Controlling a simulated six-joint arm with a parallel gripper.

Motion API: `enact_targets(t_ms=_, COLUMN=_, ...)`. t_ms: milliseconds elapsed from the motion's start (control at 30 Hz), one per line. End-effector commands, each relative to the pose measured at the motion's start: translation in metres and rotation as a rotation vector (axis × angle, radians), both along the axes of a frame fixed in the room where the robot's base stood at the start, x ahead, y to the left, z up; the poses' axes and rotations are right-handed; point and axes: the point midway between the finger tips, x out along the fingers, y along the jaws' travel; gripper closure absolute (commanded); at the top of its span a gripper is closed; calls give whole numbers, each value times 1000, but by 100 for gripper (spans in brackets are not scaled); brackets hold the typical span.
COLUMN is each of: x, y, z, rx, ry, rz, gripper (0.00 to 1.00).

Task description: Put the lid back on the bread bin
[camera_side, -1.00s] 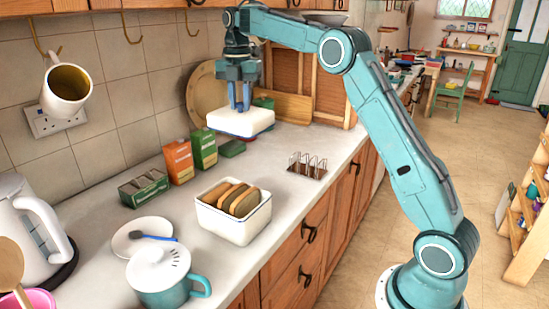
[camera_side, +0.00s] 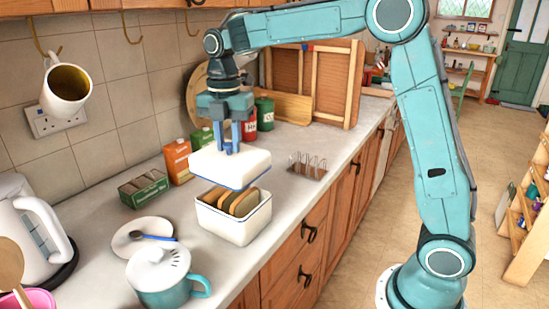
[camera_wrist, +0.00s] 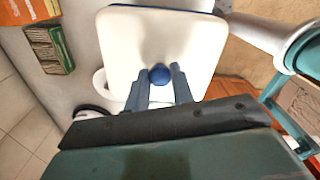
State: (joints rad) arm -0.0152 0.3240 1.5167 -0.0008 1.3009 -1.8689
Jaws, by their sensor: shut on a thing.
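The bread bin (camera_side: 232,224) is a white box with a blue rim, open at the top, with several slices of bread (camera_side: 238,203) standing in it. Its white lid (camera_side: 230,167) has a blue edge and hangs just above and slightly behind the bin, apart from it. My gripper (camera_side: 232,146) points down and is shut on the lid's knob. In the wrist view, the lid (camera_wrist: 158,45) fills the upper middle, and the blue knob (camera_wrist: 160,74) sits between the fingers of my gripper (camera_wrist: 160,80). The lid hides most of the bin there.
A toast rack (camera_side: 308,166) stands right of the bin. A teal lidded pot (camera_side: 160,275) and a plate (camera_side: 128,240) with a blue-handled utensil are at front left. Cartons (camera_side: 177,160) and a green box (camera_side: 143,188) stand near the wall. A mug (camera_side: 66,88) hangs from a hook.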

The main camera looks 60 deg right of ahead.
Motion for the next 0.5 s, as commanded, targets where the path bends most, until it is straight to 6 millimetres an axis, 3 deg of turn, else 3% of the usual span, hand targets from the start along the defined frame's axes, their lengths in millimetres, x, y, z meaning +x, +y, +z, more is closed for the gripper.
enact_targets(t_ms=500, x=-4, y=3, z=-5, rx=0, ry=0, rz=0, gripper=100)
